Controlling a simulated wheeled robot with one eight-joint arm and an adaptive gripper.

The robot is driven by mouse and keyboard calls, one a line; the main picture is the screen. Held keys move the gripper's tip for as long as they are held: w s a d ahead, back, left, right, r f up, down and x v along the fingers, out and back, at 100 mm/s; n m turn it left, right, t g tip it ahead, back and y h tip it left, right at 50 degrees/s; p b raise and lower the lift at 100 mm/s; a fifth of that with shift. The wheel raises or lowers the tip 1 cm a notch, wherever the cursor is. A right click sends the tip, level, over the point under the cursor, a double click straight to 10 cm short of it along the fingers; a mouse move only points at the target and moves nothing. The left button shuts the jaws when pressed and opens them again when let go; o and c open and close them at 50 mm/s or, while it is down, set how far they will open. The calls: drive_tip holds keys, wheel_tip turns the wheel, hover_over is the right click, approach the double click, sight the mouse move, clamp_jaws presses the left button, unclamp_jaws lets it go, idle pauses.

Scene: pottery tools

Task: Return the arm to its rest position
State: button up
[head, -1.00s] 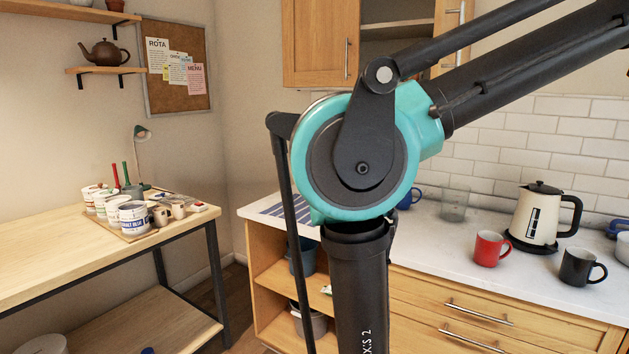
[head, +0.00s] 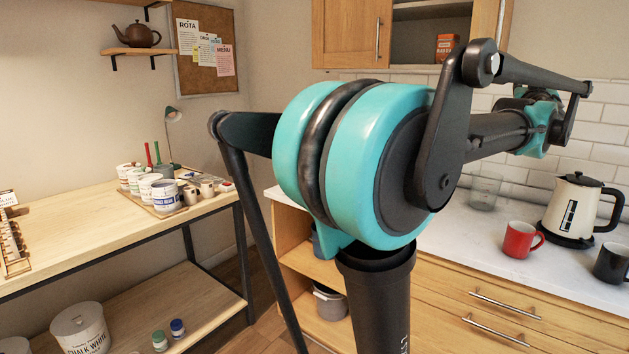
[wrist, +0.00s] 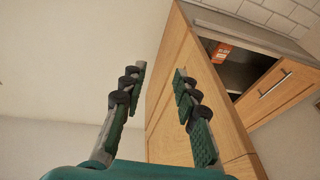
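My gripper (wrist: 158,88) shows in the wrist view with its two dark, green-padded fingers spread apart and nothing between them. It is open and up in the air, facing the wall and the side of the wooden wall cupboard (wrist: 190,95). In the head view my arm fills the middle, with its large teal joint in front and its far part reaching right over the counter. I cannot make out the fingers in the head view.
The counter (head: 465,230) holds a red mug (head: 520,241), a black mug (head: 612,264), a kettle (head: 572,210) and a glass (head: 485,191). At left, a wooden table (head: 90,236) carries several paint pots and a wooden rack (head: 14,245).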

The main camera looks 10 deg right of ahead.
drive_tip(key=w+a+f+g+y, duration=0.25)
drive_tip(key=a+f, duration=0.55)
drive_tip(key=f, duration=0.4)
drive_tip(key=w+a+f+g+y, duration=0.1)
drive_tip(key=w+a+f, duration=0.3)
drive_tip(key=a+f, duration=0.55)
drive_tip(key=w+a+f+g+y, duration=0.25)
drive_tip(key=a+f, duration=0.35)
drive_tip(key=f, duration=0.8)
drive_tip(key=s+a+f+n+g+y, duration=0.1)
drive_tip(key=s+a+f+n+y, duration=0.1)
drive_tip(key=s+a+f, duration=0.3)
drive_tip(key=s+a+f+n+g+y, duration=0.2)
drive_tip(key=s+a+f, duration=0.3)
drive_tip(key=a+f, duration=0.6)
drive_tip(key=s+a+f+n+g+y, duration=0.2)
drive_tip(key=s+a+f, duration=0.4)
drive_tip(key=a, duration=0.5)
drive_tip(key=shift+a+f+n+y, duration=0.4)
drive_tip(key=shift+f+n+y, duration=0.5)
drive_tip(key=shift+f+y, duration=0.1)
